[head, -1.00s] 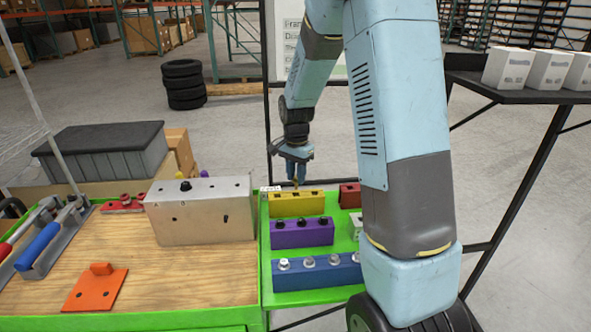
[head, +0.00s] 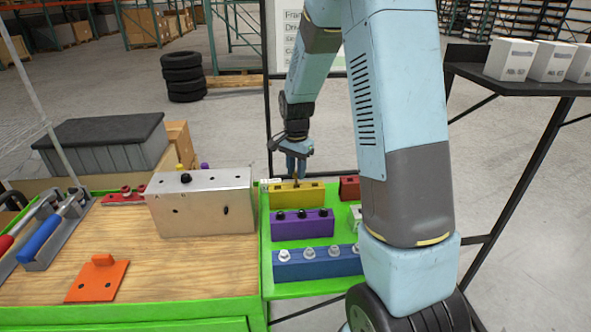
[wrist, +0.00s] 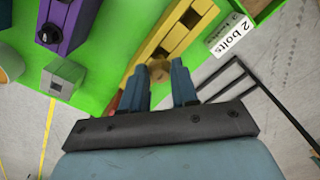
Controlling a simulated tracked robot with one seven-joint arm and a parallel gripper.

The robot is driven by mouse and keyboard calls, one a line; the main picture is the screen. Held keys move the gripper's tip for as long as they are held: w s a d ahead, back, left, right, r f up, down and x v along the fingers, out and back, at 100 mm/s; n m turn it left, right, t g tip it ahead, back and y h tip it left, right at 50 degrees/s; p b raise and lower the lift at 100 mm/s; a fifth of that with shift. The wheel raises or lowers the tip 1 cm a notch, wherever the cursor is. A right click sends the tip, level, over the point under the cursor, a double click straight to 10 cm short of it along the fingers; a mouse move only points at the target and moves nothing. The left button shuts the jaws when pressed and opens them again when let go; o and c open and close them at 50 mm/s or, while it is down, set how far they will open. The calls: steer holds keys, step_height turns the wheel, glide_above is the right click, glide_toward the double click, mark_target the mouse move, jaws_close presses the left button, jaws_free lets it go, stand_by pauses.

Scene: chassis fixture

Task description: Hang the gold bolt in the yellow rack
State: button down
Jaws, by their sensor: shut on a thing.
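The yellow rack (head: 298,201) stands at the back of the green-edged side shelf. It also shows in the wrist view (wrist: 176,38), with dark openings along its top. My gripper (head: 296,174) is just above the rack, pointing down. In the wrist view its two blue fingers are shut on the gold bolt (wrist: 158,72), whose round head shows between the fingertips. The bolt is at the rack's near opening in that view. Its lower part is hidden, so I cannot tell how deep it sits or whether it touches the rack.
A purple rack (head: 303,226) with dark bolts and a blue rack (head: 317,264) with silver bolts stand in front. A red block (head: 349,189) is right of the yellow rack. A metal box (head: 203,206) stands left on the wooden top. A "2 bolts" label (wrist: 230,36) lies beside the rack.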

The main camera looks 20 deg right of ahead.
mark_target(296, 176)
steer(key=shift+f, duration=0.2)
steer(key=shift+f, duration=1.6)
steer(key=c, duration=0.8)
jaws_free()
steer(key=shift+r, duration=0.1)
steer(key=shift+r, duration=4.45)
